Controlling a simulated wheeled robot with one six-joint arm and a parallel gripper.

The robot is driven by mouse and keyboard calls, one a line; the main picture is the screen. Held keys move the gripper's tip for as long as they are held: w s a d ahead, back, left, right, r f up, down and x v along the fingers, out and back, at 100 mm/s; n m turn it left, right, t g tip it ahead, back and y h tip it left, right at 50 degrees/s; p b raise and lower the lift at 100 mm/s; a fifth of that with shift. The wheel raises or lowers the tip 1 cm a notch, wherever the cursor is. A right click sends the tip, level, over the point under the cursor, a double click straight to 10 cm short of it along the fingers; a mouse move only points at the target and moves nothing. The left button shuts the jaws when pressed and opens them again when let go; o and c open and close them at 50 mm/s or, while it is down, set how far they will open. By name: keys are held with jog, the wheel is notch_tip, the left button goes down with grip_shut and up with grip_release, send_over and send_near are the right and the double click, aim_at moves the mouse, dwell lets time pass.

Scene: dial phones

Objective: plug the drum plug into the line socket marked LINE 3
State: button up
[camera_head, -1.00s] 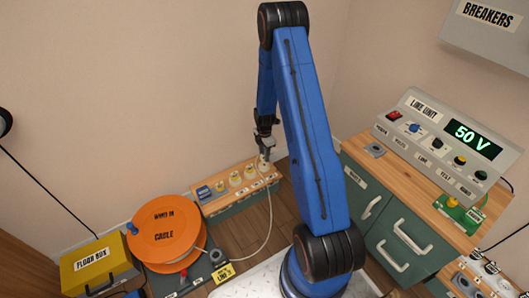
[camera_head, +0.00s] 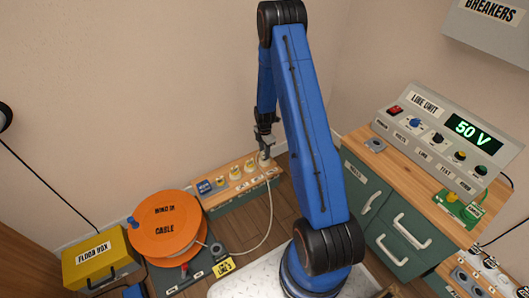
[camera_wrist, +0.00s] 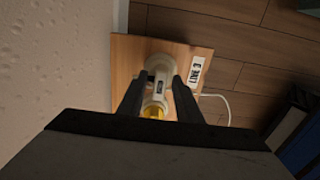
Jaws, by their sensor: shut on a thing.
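My gripper (camera_wrist: 158,97) is shut on the drum plug (camera_wrist: 159,84), a pale plug with a small label. In the wrist view the plug is between the two dark fingers, over the end of a wooden board beside the LINE 3 label (camera_wrist: 197,72). The LINE 3 socket is hidden beneath the plug, and I cannot tell how deep the plug sits. In the head view my gripper (camera_head: 266,150) points down at the right end of the socket board (camera_head: 225,202). A white cable (camera_head: 268,215) runs from there to the orange cable drum (camera_head: 165,222).
Several other sockets (camera_head: 235,172) stand left along the board, close to the wall. A yellow floor box (camera_head: 98,262) is left of the drum. The line unit (camera_head: 445,140), reading 50 V, stands on a green cabinet (camera_head: 385,215) at right. Brown floor shows between.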

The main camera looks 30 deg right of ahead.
jog(key=shift+f, duration=0.65)
jog(key=o, duration=1.2)
jog(key=shift+c, duration=1.4)
jog(key=shift+r, duration=3.75)
